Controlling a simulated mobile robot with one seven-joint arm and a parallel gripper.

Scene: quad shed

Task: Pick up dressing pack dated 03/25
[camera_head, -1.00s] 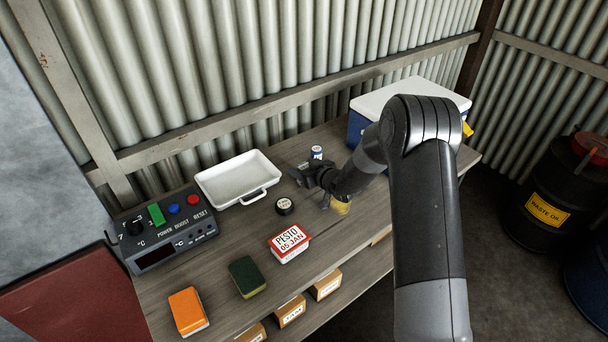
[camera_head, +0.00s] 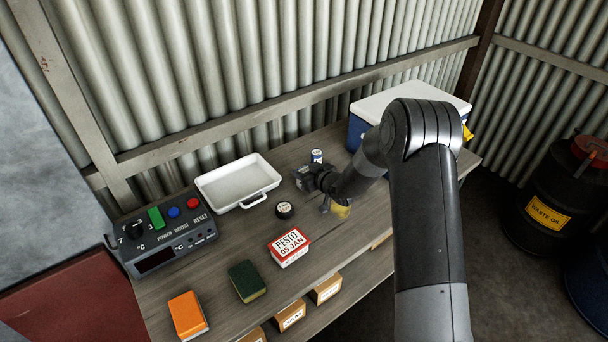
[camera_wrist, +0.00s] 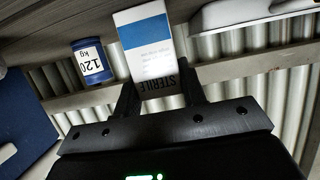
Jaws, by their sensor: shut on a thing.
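A white and blue pack marked STERILE (camera_wrist: 146,45) stands between the fingers of my gripper (camera_wrist: 157,98) in the wrist view. My gripper is shut on it. The pack's small print is too blurred to read, and I see no date on it. In the head view my gripper (camera_head: 306,178) is low over the middle of the bench, and the pack cannot be made out clearly there.
A cool box (camera_head: 357,130) is behind my arm.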

